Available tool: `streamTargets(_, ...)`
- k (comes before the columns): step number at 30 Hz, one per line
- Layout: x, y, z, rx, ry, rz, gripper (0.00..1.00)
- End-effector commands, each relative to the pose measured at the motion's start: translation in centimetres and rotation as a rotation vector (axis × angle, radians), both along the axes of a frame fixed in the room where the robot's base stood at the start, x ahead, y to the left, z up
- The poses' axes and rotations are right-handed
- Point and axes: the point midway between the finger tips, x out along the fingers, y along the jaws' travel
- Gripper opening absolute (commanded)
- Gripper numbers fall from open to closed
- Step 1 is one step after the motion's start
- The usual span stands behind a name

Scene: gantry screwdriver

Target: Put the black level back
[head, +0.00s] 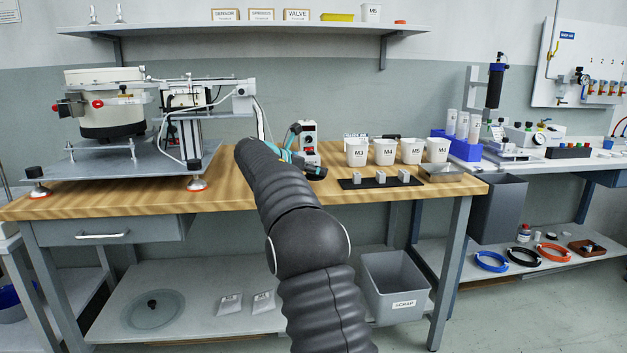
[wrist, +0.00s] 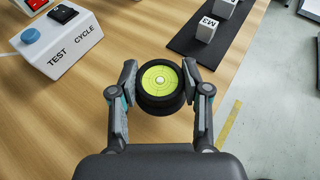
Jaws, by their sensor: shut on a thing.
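The black level (wrist: 161,87) is a round black puck with a yellow-green bullseye face. In the wrist view my gripper (wrist: 160,84) is shut on it, with one finger on each side and the face towards the camera. It is over the wooden bench top; I cannot tell whether it touches the wood. In the head view my gripper (head: 298,161) is over the bench in front of the white control box (head: 309,140), and a dark shape by the fingers looks like the level (head: 316,172).
The control box, marked TEST and CYCLE, also shows upper left in the wrist view (wrist: 60,42). A black mat (head: 378,183) with grey blocks lies to the right, before several white cups (head: 384,152). A gantry machine (head: 190,105) stands left. Bare wood (wrist: 60,130) lies left of my gripper.

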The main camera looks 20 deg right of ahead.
Motion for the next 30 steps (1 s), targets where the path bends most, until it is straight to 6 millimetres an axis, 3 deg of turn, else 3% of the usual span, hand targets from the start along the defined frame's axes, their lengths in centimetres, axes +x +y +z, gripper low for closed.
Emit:
streamTargets(4, 0.0, 0.0, -2.4, 0.001, 0.002, -0.001, 0.05)
streamTargets(17, 0.0, 0.0, -2.9, 0.000, 0.001, -0.001, 0.05)
streamTargets(18, 0.0, 0.0, -2.8, 0.000, 0.001, -0.001, 0.57)
streamTargets(20, 0.0, 0.0, -2.8, 0.000, 0.001, -0.001, 0.72)
streamTargets(30, 0.0, 0.0, -2.7, 0.000, -0.001, 0.000, 0.72)
